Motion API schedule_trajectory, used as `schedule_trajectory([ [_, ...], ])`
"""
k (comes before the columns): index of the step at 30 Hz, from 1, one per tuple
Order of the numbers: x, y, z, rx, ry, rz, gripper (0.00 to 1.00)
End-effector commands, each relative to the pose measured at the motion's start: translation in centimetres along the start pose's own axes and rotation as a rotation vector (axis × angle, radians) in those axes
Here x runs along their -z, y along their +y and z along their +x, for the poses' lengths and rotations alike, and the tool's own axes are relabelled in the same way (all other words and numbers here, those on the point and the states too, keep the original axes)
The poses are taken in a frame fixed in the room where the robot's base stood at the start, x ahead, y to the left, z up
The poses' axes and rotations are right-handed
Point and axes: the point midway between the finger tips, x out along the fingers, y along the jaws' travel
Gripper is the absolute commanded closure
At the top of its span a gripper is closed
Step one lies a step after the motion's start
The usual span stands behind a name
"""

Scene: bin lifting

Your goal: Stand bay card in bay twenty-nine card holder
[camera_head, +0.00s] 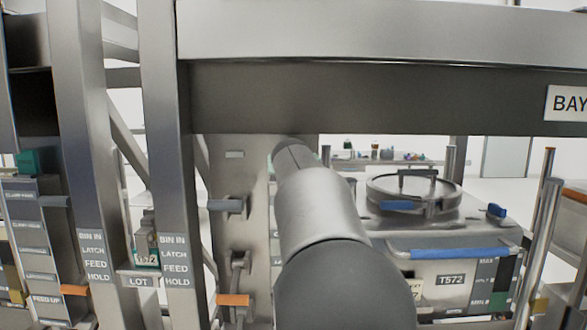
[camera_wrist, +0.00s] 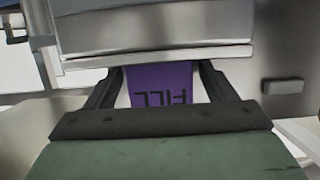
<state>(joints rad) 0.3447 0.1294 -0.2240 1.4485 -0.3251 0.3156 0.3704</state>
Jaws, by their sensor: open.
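A purple card (camera_wrist: 158,88) marked FILL, its lettering upside down, shows in the wrist view. I cannot tell whether it is the bay card. My gripper (camera_wrist: 160,76) is open, its two dark fingers on either side of the purple card, with a grey metal ledge just beyond. I cannot tell whether the fingers touch the card. In the head view my own arm hides the gripper and the card. A white sign (camera_head: 567,103) starting with BAY is on the beam at the right, its number cut off. I cannot make out a bay twenty-nine card holder.
A small LOT holder (camera_head: 140,282) is between two uprights at the left. Orange and grey-blue handles (camera_head: 233,299) project from the panel. A heavy beam (camera_head: 380,95) crosses above.

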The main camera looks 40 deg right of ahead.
Motion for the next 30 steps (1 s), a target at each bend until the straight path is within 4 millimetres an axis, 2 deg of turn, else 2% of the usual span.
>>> schedule_trajectory([
  [1,0.4,0.0,-0.2,0.0,0.001,0.0,0.22],
  [5,0.0,-0.1,-2.0,0.002,0.004,0.0,0.22],
  [12,-0.1,0.0,-7.3,0.002,0.004,0.001,0.22],
  [18,0.0,0.0,-10.7,0.001,0.002,0.001,0.22],
  [26,0.1,-0.1,-12.1,0.001,-0.001,0.0,0.22],
  [28,-0.8,-0.5,-12.0,0.009,-0.021,-0.006,0.22],
  [30,-3.2,-1.6,-11.9,0.031,-0.077,-0.024,0.22],
])
